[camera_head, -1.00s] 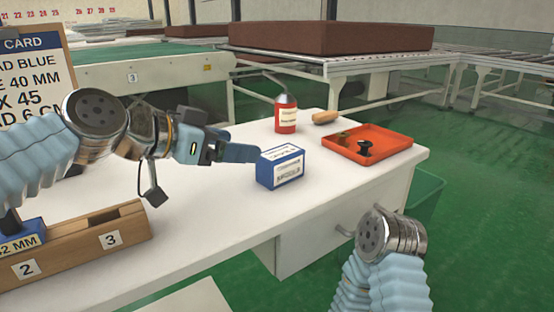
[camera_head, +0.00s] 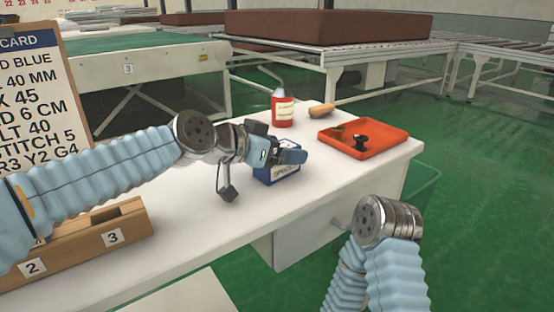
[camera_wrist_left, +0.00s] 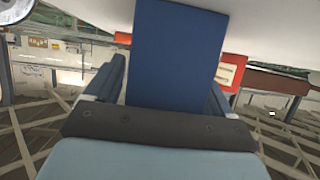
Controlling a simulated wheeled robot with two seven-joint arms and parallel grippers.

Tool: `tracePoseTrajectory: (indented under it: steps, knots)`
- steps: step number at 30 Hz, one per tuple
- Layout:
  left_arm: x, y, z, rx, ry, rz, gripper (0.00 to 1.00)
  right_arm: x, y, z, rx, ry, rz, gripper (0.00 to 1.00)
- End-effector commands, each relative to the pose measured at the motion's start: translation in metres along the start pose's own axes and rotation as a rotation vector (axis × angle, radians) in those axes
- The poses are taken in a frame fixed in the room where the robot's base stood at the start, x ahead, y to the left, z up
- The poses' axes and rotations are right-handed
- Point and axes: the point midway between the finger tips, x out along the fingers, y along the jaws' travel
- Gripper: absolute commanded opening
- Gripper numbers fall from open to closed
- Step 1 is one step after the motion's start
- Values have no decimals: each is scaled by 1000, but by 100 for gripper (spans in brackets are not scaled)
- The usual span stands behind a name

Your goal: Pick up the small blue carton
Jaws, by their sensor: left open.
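The small blue carton (camera_head: 284,173) stands on the white table, its pale label facing front. My left gripper (camera_head: 289,156) is over it, hiding its top and part of its back. In the left wrist view the carton's plain blue face (camera_wrist_left: 180,50) fills the space between the two open fingers, one on each side. Whether either finger touches it cannot be told. My right arm's wrist is at the lower right, and its fingers do not show.
A red bottle (camera_head: 283,111) and a wooden-handled item (camera_head: 321,110) stand behind the carton. An orange tray (camera_head: 389,146) with a small black object is to the right. A wooden rack (camera_head: 115,238) marked 2 and 3 is at left. The front of the white table (camera_head: 200,232) is clear.

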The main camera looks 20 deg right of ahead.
Motion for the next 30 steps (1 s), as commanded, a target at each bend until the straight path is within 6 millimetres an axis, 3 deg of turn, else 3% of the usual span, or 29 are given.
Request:
tracePoseTrajectory:
  steps: [2,15,23,30]
  knots:
    - [0,0,0,0,0,0,83,0,0,0,0,0,0,43]
    - [-1,0,0,0,1,-1,21,0,0,0,0,0,0,43]
    - [-2,0,-3,1,2,-1,21,-1,0,0,0,0,0,43]
    - [-13,0,-30,3,3,-1,21,-10,-4,0,-1,-1,-1,43]
